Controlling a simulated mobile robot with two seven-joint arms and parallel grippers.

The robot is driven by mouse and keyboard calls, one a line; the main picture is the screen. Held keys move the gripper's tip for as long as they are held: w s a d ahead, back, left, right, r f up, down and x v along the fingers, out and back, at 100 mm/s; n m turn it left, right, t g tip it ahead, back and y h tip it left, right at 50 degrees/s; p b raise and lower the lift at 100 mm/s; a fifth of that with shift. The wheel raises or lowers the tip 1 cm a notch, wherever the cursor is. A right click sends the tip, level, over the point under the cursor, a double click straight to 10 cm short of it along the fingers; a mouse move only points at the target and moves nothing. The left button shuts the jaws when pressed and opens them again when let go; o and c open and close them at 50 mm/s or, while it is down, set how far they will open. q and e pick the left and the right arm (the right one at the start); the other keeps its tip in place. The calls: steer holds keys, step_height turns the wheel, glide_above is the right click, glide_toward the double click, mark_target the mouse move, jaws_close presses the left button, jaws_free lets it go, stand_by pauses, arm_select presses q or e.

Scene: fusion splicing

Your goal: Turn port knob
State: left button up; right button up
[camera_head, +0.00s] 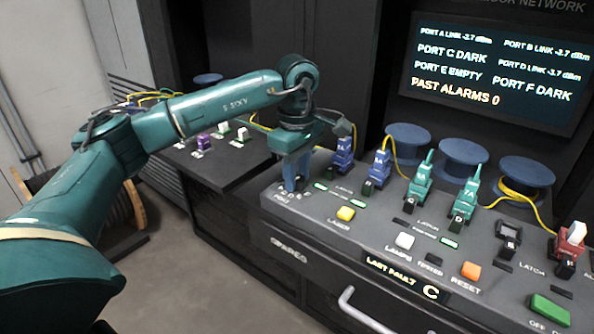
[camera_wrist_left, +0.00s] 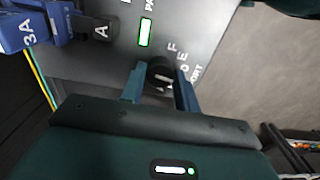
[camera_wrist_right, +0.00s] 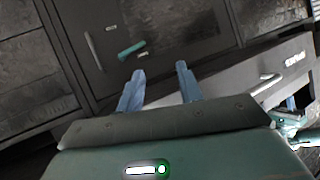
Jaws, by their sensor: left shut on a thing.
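The port knob (camera_wrist_left: 161,73) is a small dark round knob on the grey console panel, with the letters F, E, D and the word PORT printed beside it in the left wrist view. My left gripper (camera_wrist_left: 160,88) has its two blue fingers on either side of the knob and is shut on it. In the head view the left gripper (camera_head: 294,182) points down at the console's left corner, and its fingers mostly hide the knob. My right gripper (camera_wrist_right: 160,78) shows only in its wrist view, with its fingers apart and nothing between them, in front of dark cabinet fronts.
The screen (camera_head: 492,72) reads PORT C DARK, PORT E EMPTY and PORT F DARK. Blue plugs (camera_head: 343,152) and green plugs (camera_head: 464,200) stand on the console near my left gripper. A yellow button (camera_head: 346,214) is in front. A drawer handle (camera_head: 370,312) sticks out below.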

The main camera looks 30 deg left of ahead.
mark_target(297, 179)
arm_select(q)
steer(key=shift+m, duration=0.6)
steer(key=o, duration=1)
steer(key=shift+r, duration=0.1)
step_height(297, 179, up, 13)
steer(key=shift+r+p, duration=0.1)
steer(key=shift+p, duration=0.6)
